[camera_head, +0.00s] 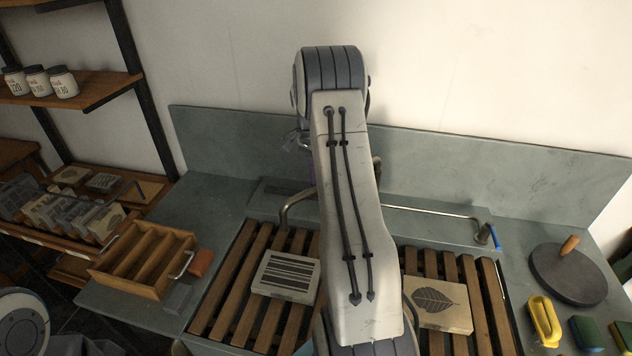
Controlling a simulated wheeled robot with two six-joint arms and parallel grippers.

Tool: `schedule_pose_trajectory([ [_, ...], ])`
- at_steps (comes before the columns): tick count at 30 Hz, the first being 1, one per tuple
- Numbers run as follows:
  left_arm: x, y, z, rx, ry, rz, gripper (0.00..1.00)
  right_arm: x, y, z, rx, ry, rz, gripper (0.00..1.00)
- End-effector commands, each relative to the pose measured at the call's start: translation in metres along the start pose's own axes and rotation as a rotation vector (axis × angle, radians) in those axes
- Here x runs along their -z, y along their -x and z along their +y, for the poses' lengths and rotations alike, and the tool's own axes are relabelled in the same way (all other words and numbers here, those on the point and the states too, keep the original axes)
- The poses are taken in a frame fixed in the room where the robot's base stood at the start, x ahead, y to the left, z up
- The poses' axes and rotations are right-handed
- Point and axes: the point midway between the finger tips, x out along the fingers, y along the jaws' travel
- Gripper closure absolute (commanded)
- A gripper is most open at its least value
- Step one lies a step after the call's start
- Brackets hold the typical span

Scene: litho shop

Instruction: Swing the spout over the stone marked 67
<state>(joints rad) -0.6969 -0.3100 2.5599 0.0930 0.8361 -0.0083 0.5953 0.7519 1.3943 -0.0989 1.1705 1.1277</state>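A curved metal pipe, which looks like the spout (286,212), shows left of my raised arm, its end over the left part of the slatted rack. Another bend of pipe shows right of the arm; the middle is hidden. A stone with dark stripes (287,275) lies on the rack left of the arm. A stone with a leaf print (437,303) lies right of it. I can read no 67 on either. My arm, likely the right, stands upright in front of the sink; its gripper is hidden. My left gripper is out of the picture.
The wooden slatted rack (233,280) spans the sink. A thin rod with a blue-tipped fitting (485,234) runs along the back right. A wooden divided box (145,258) stands left. A round disc with a knob (568,272) and a yellow brush (543,320) lie right.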

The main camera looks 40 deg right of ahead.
Motion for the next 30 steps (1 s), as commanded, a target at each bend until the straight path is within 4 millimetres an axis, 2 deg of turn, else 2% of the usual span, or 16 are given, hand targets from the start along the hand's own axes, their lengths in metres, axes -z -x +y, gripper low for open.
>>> schedule_pose_trajectory([
  [5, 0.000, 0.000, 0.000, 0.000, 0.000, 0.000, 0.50, -0.001, 0.000, 0.001, -0.002, -0.001, -0.003, 1.00],
  [6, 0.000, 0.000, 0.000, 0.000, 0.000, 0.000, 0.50, -0.001, 0.000, 0.001, -0.002, 0.000, -0.002, 0.58],
  [7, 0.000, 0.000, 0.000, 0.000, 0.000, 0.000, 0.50, -0.001, 0.000, 0.001, -0.002, 0.000, -0.002, 0.46],
  [8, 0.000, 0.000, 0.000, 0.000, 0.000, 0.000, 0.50, -0.001, 0.000, 0.000, -0.002, 0.000, -0.002, 0.43],
  [17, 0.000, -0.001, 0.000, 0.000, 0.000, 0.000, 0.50, -0.002, 0.000, -0.001, -0.001, 0.003, 0.001, 0.43],
  [20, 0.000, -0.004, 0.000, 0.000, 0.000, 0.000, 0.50, -0.001, 0.006, -0.002, 0.003, 0.003, 0.003, 0.43],
  [23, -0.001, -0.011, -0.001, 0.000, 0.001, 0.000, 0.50, -0.001, 0.020, -0.002, 0.004, 0.004, 0.004, 0.43],
  [30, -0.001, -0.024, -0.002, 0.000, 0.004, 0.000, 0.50, -0.001, 0.069, -0.002, 0.004, 0.003, 0.003, 0.43],
])
